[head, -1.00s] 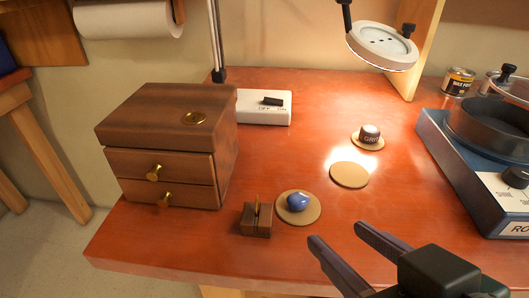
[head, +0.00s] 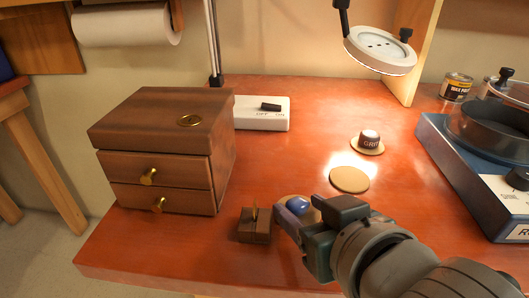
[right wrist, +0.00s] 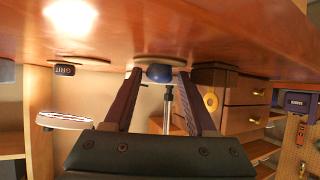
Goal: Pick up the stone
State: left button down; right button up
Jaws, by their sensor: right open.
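The stone (head: 297,204) is blue and smooth and rests on a round cork coaster (head: 285,199) near the table's front edge. My right gripper (head: 306,207) is open at the stone, partly hiding it and the coaster in the head view. In the right wrist view, which is upside down, the stone (right wrist: 158,74) shows between the tips of the two open fingers (right wrist: 158,82). I cannot tell whether either finger touches it. My left gripper is not in view.
A small wooden block with a brass piece (head: 255,226) stands just left of the gripper. A wooden drawer box (head: 165,150) is farther left.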

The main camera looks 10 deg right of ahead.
grip_shut()
dwell(0.3)
